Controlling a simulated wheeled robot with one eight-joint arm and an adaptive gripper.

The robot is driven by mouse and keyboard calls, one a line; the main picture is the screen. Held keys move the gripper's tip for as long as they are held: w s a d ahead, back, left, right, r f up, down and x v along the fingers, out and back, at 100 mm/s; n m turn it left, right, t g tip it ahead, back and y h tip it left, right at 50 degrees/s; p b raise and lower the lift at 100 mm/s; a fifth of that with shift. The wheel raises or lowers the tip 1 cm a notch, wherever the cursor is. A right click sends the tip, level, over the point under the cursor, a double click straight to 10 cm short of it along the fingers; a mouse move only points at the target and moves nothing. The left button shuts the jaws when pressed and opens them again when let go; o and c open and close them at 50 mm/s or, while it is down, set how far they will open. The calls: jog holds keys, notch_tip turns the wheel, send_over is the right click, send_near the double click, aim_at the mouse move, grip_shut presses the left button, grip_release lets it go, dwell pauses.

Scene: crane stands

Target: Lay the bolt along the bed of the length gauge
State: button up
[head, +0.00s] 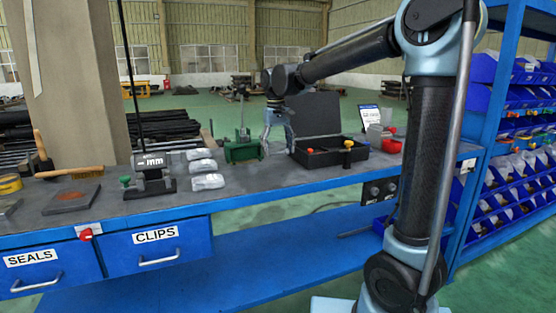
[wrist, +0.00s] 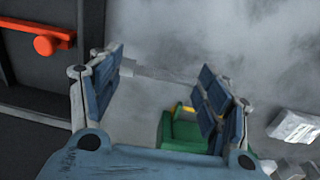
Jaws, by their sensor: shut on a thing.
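The length gauge (head: 154,178) stands on the bench in the head view, left of the white packets. It has a dark body, a display marked mm and a green knob at its left end. My gripper (head: 278,148) points down over the bench between the green vise and the black case. In the wrist view my gripper (wrist: 160,72) has its two blue-padded fingers apart, shut on a thin pale grey bar, the bolt (wrist: 162,77), which spans between them. I cannot make the bolt out in the head view.
A green vise (head: 243,150) stands left of my gripper. White packets (head: 203,165) lie between it and the gauge. An open black case (head: 318,156) with red- and yellow-handled tools is to the right. A mallet (head: 43,150) is at the far left.

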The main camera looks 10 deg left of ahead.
aim_at(278, 165)
jog(key=shift+f, duration=1.9)
jog(key=shift+f, duration=0.1)
jog(key=o, duration=1.2)
jog(key=r, duration=1.2)
jog(key=shift+s+a+r, duration=0.15)
jog(key=shift+s+a, duration=0.05)
